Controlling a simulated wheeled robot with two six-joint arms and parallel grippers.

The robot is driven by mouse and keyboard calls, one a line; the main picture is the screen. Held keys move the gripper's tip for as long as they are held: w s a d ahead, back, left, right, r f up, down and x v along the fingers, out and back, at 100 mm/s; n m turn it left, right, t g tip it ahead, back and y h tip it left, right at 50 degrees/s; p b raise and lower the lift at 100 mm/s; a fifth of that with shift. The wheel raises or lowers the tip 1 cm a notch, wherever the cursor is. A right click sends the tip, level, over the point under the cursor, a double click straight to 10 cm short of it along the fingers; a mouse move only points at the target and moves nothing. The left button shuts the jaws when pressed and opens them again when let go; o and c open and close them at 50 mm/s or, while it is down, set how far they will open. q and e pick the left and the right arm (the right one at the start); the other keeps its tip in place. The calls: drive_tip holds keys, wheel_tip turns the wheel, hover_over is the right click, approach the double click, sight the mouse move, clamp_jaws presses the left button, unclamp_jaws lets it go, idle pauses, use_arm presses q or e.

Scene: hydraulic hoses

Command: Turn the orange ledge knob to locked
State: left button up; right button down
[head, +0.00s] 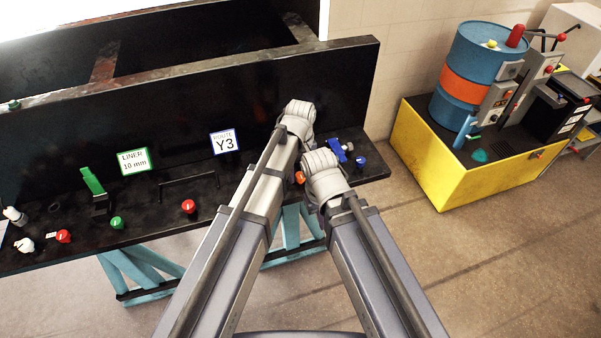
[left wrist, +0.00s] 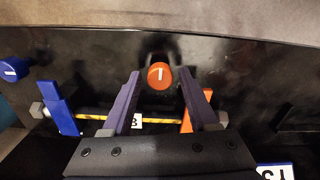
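The orange knob (head: 300,177) is on the black ledge, partly covered by my grey arm in the head view. In the left wrist view the orange knob (left wrist: 160,76) shows its round face with a short white mark running up and down the picture. My left gripper (left wrist: 160,88) is open, its two purple fingers on either side of the knob in the picture. A gap shows between each finger and the knob; I cannot tell the depth. In the head view my arm links hide the left fingers. My right gripper's fingers are not seen.
A blue lever (left wrist: 62,108), blue knob (left wrist: 12,70) and orange lever (left wrist: 187,122) are close by. Red knobs (head: 188,206) and a green knob (head: 117,222) line the black ledge (head: 150,222). A black panel (head: 340,85) rises behind. A yellow-sided platform (head: 490,185) stands right.

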use_arm(q)
clamp_jaws()
idle(0.5)
drive_tip(key=m, duration=0.4)
drive_tip(key=shift+m, duration=0.4)
drive_tip(key=m, duration=0.4)
drive_tip(key=shift+m, duration=0.3)
drive_tip(key=m, duration=0.4)
drive_tip(key=shift+m, duration=2.3)
